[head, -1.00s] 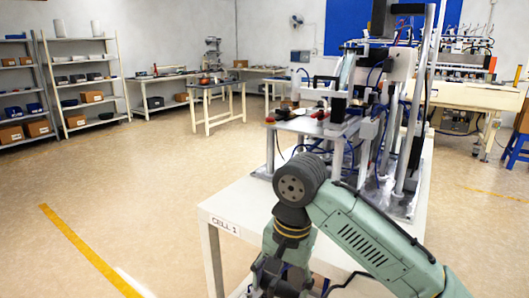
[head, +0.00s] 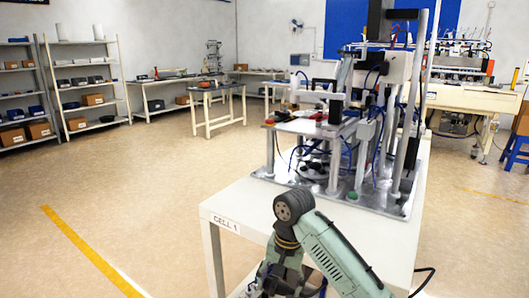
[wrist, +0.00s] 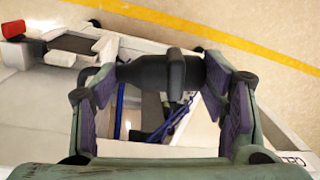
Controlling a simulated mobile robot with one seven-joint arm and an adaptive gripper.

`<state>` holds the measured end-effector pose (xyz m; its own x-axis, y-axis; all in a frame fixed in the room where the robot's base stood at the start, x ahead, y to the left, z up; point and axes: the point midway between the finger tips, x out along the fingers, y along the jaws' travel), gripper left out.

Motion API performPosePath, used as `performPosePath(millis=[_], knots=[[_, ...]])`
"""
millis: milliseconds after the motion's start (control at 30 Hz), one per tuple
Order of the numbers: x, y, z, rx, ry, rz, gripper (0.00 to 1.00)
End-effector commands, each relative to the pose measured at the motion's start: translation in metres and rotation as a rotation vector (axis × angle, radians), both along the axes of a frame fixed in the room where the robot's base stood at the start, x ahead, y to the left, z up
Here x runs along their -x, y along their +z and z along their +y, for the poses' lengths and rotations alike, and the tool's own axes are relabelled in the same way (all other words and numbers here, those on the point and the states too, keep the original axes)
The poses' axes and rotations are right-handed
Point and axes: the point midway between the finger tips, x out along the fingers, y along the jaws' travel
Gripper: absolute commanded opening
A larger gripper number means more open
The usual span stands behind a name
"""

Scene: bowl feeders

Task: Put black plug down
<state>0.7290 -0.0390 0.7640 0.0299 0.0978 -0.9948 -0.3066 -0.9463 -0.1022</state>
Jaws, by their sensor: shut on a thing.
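The black plug (wrist: 172,72) is a dark, thick cylinder with a wider collar, lying crosswise between my fingertips in the wrist view. My gripper (wrist: 158,76) is shut on it, with a purple-padded finger at each end. In the head view my gripper (head: 284,286) is low at the bottom edge, in front of the white CELL 1 table (head: 238,205), and the plug cannot be made out there. In the wrist view white surfaces and blue tubes lie below the plug; how far below I cannot tell.
A machine with metal posts and a base plate (head: 375,200) stands on the table. A red part (wrist: 13,29) shows at the left of the wrist view. A yellow floor line (head: 90,252) runs at the left, with open floor around it. Shelves (head: 85,85) stand against the back wall.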

Motion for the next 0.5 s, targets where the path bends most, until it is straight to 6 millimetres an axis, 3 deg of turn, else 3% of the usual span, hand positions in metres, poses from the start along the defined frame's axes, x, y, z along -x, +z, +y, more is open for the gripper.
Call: performPosePath(millis=[33, 200, 500], knots=[[-0.006, -0.024, 0.002, -0.009, 0.008, 0.01, 0.33], [-0.018, -0.095, 0.002, -0.012, 0.045, 0.01, 0.33], [-0.005, -0.194, 0.011, -0.012, 0.113, 0.008, 0.33]])
